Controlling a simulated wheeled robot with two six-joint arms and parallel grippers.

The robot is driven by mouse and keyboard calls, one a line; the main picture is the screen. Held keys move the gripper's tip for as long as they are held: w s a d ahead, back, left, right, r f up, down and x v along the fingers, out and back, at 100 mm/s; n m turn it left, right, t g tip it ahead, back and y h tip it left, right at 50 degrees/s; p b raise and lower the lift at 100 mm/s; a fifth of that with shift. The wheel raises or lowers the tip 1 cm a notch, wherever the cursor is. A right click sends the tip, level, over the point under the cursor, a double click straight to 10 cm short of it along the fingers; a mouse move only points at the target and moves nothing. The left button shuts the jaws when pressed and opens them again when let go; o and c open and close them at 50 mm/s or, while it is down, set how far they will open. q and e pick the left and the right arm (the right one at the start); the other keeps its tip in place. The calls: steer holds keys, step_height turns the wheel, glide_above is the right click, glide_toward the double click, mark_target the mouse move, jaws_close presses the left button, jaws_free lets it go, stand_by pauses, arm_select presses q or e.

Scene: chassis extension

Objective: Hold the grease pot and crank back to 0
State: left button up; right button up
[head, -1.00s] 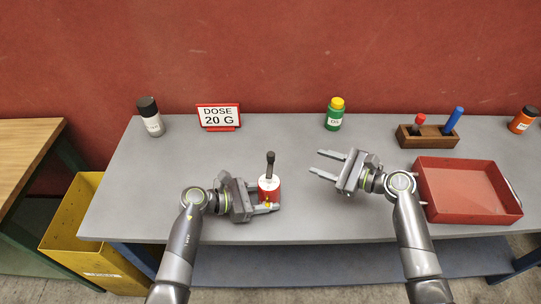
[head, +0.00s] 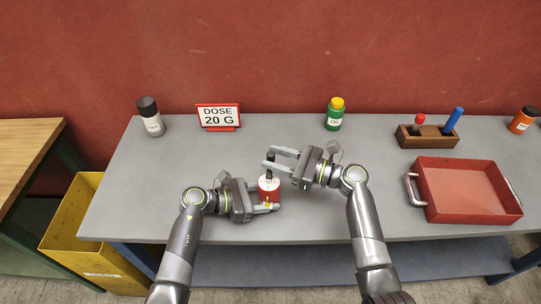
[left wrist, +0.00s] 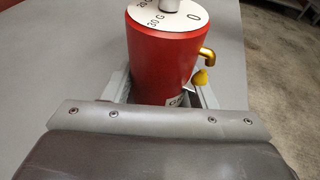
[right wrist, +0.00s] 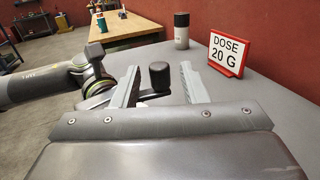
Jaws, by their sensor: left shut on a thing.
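The red grease pot (head: 265,193) stands on the grey bench, and my left gripper (head: 267,200) is shut around its body. In the left wrist view the pot (left wrist: 165,60) has a white dial top (left wrist: 165,20) marked 0, 30 G and a partly cut-off 20. A brass spout (left wrist: 207,54) and a yellow pointer (left wrist: 200,77) are on its side. The crank's black knob (head: 270,158) rises above the pot. My right gripper (head: 269,157) is open with its fingers around the knob. The knob (right wrist: 160,75) shows between those fingers in the right wrist view; contact is unclear.
A "DOSE 20 G" sign (head: 218,116) and a grey bottle (head: 151,118) stand at the back left. A green bottle (head: 335,116), a wooden holder (head: 426,138) and a red tray (head: 470,213) are to the right. The bench between the sign and pot is clear.

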steer(key=shift+x, duration=0.9)
steer(key=shift+c, duration=0.3)
jaws_close()
steer(key=shift+s+d+m+t+h, duration=0.1)
steer(key=shift+d+m+t+h, duration=0.2)
steer(key=shift+m+t+h, duration=0.55)
steer(key=shift+s+d+m+t+h, duration=0.1)
steer(key=shift+d+m+t+h, duration=0.25)
steer(key=shift+m+t, duration=0.6)
steer(key=shift+s+d+m+t+h, duration=0.15)
steer(key=shift+m+t+h, duration=0.45)
steer(key=shift+t, duration=0.6)
steer(key=shift+o, duration=0.3)
jaws_free()
steer(key=shift+d, duration=0.15)
steer(key=v, duration=1.1)
steer(key=shift+s+d, duration=0.2)
steer(key=shift+s, duration=0.2)
